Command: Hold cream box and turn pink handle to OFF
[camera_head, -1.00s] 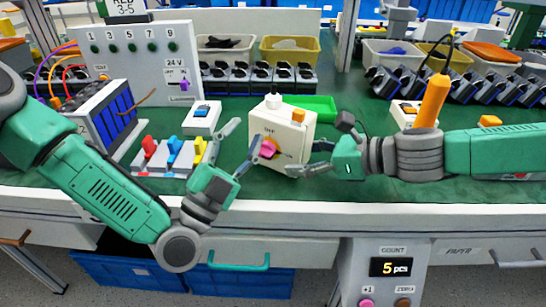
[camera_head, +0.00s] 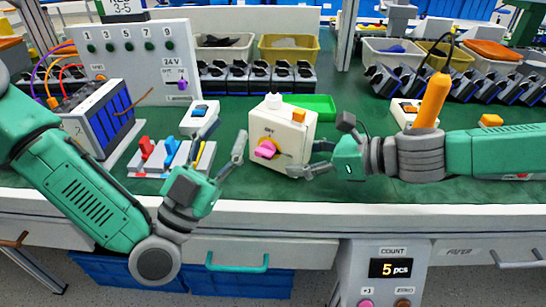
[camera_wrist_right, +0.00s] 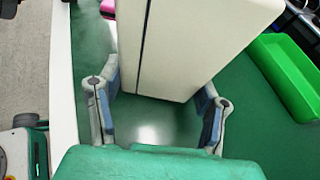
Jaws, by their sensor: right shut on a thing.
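The cream box (camera_head: 298,132) stands on the green bench mat, with an orange block and a white knob on top. My right gripper (camera_head: 314,158) is shut on the box's right side. In the right wrist view the cream box (camera_wrist_right: 185,45) sits between the fingers (camera_wrist_right: 158,88), and a bit of the pink handle shows at the top. My left gripper (camera_head: 229,128) is open and empty, left of the handle and apart from it.
A green tray (camera_head: 322,107) lies behind the box. The mat in front of the box is clear.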

